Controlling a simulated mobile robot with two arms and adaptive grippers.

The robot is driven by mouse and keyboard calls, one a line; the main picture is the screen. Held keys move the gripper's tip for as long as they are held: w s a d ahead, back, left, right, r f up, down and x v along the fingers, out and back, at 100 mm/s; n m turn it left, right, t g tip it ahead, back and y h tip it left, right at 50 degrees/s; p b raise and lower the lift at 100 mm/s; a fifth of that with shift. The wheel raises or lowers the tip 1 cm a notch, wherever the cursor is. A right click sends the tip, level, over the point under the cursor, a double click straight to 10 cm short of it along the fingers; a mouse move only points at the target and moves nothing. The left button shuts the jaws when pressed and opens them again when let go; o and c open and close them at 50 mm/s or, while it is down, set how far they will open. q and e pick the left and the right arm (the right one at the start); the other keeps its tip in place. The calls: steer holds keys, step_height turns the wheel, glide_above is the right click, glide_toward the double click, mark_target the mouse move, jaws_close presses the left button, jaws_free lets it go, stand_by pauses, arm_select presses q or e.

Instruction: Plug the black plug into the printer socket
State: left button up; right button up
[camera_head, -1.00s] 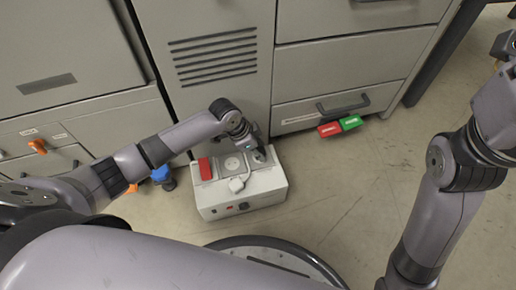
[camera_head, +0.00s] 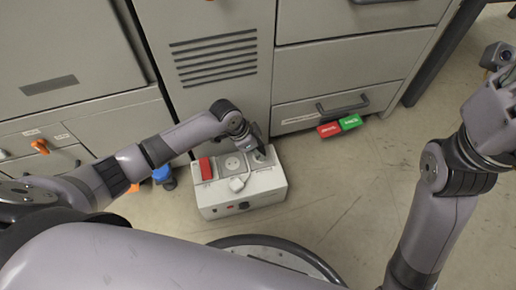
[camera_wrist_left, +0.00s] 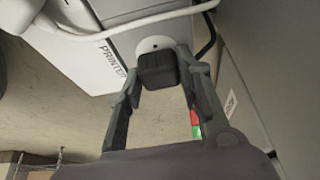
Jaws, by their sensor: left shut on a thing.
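The black plug (camera_wrist_left: 159,70) is between the fingertips of my left gripper (camera_wrist_left: 158,78) in the left wrist view. The plug sits in front of a round white socket (camera_wrist_left: 154,44) beside the "PRINTER" label; whether it is fully seated cannot be told. In the head view my left gripper (camera_head: 257,152) is over the right end of the light grey power box (camera_head: 243,205), and hides the plug there. My right arm is at the right; its fingertips are not in view.
The box also carries a red part (camera_head: 206,169), a round socket (camera_head: 233,164) and a white plug (camera_head: 237,184) with a cable. A blue connector (camera_head: 162,174) stands left of it. Red (camera_head: 329,130) and green (camera_head: 350,122) blocks lie by the drawer.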

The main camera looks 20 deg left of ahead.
arm_select(q)
steer(key=shift+f, duration=0.6)
steer(key=o, duration=1.2)
steer(key=v, duration=1.2)
